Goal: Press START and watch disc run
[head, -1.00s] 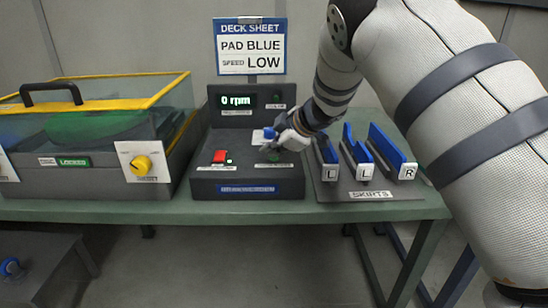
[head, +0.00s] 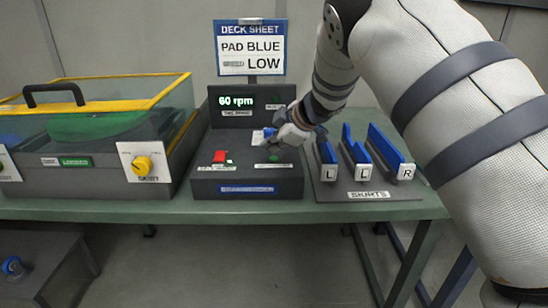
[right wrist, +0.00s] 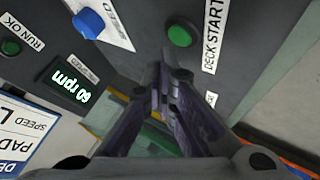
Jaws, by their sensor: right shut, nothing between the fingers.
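The black control console (head: 205,188) stands mid-bench; its display (head: 237,101) reads 60 rpm, also in the right wrist view (right wrist: 70,82). The green button (head: 273,158) is on its top; in the wrist view the green button (right wrist: 180,36) is beside the DECK START label. My right gripper (head: 274,142) is shut and empty just above the button, apart from it in the wrist view. The green disc (head: 95,125) lies under the closed clear lid with a yellow frame (head: 120,105); the label below reads LOCKED. My left gripper is not in view.
A blue speed knob (right wrist: 88,22) is close to the gripper. A red switch (head: 219,156) is on the console's left. The skirts rack (head: 340,190) with blue pieces stands right. The deck sheet (head: 250,47) reads PAD BLUE, LOW. A yellow knob (head: 141,163) is on the disc case.

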